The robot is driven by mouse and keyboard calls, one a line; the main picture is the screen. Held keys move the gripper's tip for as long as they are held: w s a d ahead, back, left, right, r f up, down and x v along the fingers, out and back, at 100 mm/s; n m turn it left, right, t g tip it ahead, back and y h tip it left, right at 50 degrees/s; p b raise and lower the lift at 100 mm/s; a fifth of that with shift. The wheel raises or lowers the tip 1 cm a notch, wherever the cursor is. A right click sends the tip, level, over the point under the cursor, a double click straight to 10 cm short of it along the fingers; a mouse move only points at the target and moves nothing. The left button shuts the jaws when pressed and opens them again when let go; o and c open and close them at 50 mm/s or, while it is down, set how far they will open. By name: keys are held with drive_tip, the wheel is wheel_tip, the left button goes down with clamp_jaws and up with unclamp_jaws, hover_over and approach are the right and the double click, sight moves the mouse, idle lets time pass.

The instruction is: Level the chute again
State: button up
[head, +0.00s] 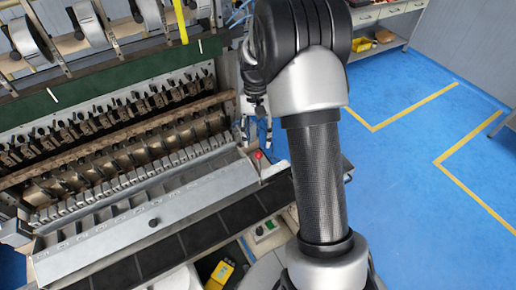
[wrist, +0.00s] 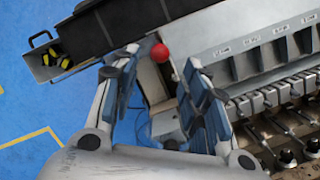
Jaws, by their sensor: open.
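A red ball knob (head: 257,155) stands at the right end of the winder's long grey numbered trough (head: 150,222). In the wrist view the knob (wrist: 160,53) lies between the fingertips of my gripper (wrist: 159,70), with a finger on each side. The gripper is open, and I see no clear contact. Which part is the chute is not certain. A dark, sectioned channel (head: 190,238) runs along the front of the trough. In the wrist view this channel (wrist: 105,32) ends at the left in a small tray holding black-and-yellow pieces.
Rows of winder mechanisms (head: 110,165) lie behind the trough. A control box with a green button (head: 265,231) and a yellow device (head: 220,273) are below the channel. Clear blue floor (head: 420,120) with yellow lines lies to the right, with a shelf at the back.

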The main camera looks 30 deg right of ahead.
drive_tip(key=v, duration=0.4)
drive_tip(key=shift+w+r, duration=0.1)
drive_tip(key=shift+r, duration=0.3)
